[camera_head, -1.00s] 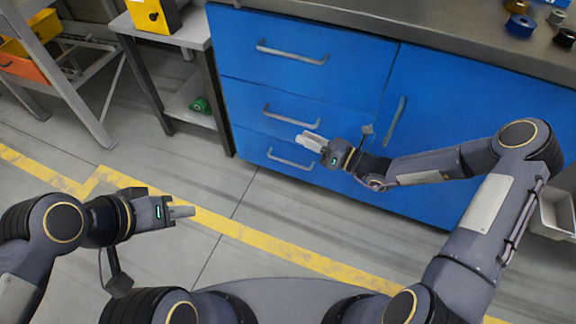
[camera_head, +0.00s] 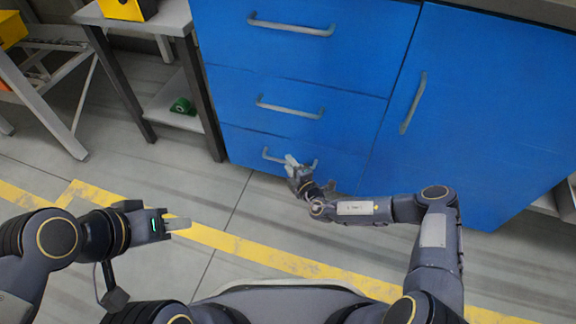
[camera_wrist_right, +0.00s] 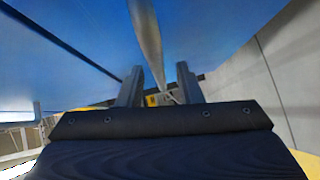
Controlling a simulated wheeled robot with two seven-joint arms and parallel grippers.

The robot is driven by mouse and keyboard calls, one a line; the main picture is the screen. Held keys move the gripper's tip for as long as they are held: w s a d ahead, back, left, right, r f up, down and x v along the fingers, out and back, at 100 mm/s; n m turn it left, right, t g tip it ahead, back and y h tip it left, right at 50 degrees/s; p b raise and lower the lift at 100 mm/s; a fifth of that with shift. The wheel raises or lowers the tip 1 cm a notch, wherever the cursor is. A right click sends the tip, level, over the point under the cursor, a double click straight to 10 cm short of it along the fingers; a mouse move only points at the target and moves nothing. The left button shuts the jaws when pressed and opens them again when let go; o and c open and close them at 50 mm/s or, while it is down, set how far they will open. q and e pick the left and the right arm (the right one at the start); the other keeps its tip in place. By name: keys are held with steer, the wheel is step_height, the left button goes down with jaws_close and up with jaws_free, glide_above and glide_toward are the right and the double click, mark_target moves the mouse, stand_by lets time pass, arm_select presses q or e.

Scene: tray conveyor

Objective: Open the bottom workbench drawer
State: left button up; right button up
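The blue bottom drawer (camera_head: 240,146) is the lowest of a stack of three in the workbench, and its front looks flush with the cabinet. Its grey bar handle (camera_head: 272,156) is partly hidden behind my right gripper (camera_head: 292,162). In the right wrist view the handle (camera_wrist_right: 147,38) runs between the two fingers of the right gripper (camera_wrist_right: 158,85). These fingers are apart, with gaps seen beside the bar. My left gripper (camera_head: 178,224) is over the floor at the left, away from the workbench, and its finger gap cannot be made out.
The middle drawer handle (camera_head: 290,107) and top drawer handle (camera_head: 290,25) are above. A blue door with an upright handle (camera_head: 414,103) is to the right. A grey side table (camera_head: 165,18) stands left of the workbench, with a green object (camera_head: 183,106) on its lower shelf. Floor in front is clear.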

steer(key=shift+x, duration=0.9)
jaws_close()
